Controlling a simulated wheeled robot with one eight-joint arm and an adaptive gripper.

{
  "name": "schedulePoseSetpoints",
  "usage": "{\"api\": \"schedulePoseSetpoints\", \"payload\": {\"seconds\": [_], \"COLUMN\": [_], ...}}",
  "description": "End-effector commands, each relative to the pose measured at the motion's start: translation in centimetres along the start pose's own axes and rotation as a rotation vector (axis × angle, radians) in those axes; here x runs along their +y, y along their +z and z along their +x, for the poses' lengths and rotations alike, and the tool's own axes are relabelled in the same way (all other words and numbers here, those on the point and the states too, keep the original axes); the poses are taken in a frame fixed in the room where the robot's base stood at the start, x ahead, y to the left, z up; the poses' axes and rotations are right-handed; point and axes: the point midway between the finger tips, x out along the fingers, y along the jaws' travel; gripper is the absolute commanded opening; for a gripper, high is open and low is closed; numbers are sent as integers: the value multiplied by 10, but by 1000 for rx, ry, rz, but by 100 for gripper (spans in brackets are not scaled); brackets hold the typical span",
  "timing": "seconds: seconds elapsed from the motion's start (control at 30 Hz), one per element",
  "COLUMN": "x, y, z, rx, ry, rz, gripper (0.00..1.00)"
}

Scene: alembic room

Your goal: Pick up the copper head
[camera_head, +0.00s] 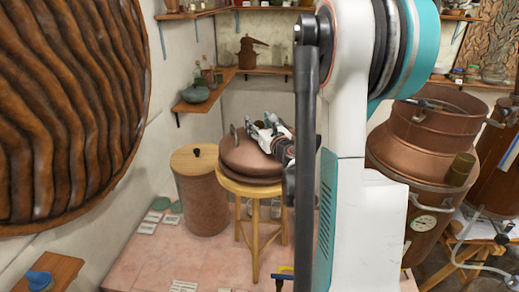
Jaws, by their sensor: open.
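A round, domed copper head (240,154) with an upright handle on its left side rests on a round wooden stool (256,190). My gripper (260,125) is open at the upper right part of the copper head, its fingers pointing left and away from me. It overlaps the head in the picture; I cannot tell whether it touches it. My arm hides the right side of the head and stool.
A copper drum with a wooden lid (195,158) stands left of the stool. A corner shelf (222,82) behind holds bottles and a small copper still (250,56). A large copper vessel (425,150) stands at the right. Small cards (150,222) lie on the pink floor.

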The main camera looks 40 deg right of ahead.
Motion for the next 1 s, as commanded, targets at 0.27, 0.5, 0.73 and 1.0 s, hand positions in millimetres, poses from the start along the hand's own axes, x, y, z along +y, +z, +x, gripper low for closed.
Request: {"api": "schedulePoseSetpoints", "payload": {"seconds": [0.27, 0.5, 0.73, 1.0], "x": [0, 0, 0, 0], "y": [0, 1, 1, 21], "z": [-1, -1, -1, -1], "rx": [0, 0, 0, 0], "ry": [0, 0, 0, 0], "rz": [0, 1, 1, 1], "gripper": [12, 0, 0, 0]}}
